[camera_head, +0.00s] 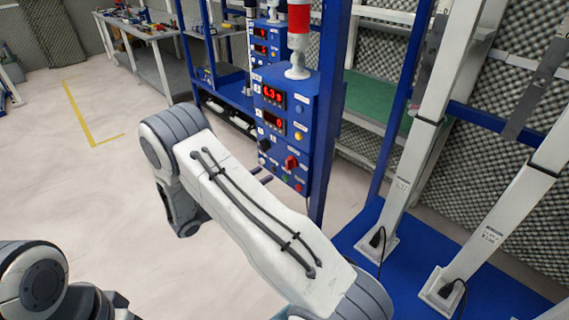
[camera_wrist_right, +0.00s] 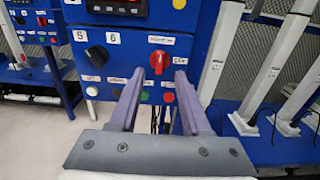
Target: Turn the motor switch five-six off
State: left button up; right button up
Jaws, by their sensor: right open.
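A blue control box (camera_head: 292,100) stands on a blue post in the head view. On its front are a red rotary switch (camera_head: 291,163) and, to its left, a black knob (camera_head: 264,145). In the right wrist view the red switch (camera_wrist_right: 159,62) has its handle roughly upright. The black knob (camera_wrist_right: 97,56) sits below labels 5 and 6; the label above the red switch is too small to read. My right gripper (camera_wrist_right: 159,73) is open and empty, its fingertips just below and either side of the red switch, apparently apart from it. My left gripper is out of view.
Small buttons, including a green one (camera_wrist_right: 145,96) and a red one (camera_wrist_right: 168,97), lie below the switch. A red beacon (camera_head: 298,20) tops the box. White slanted posts (camera_head: 410,165) stand on a blue base to the right. Open floor (camera_head: 80,190) lies left.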

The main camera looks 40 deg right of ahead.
aim_at(286, 161)
jog(key=d, duration=0.3)
jog(key=d+p, duration=0.1)
jog(key=d, duration=0.5)
jog(key=shift+w+d, duration=0.35)
grip_shut()
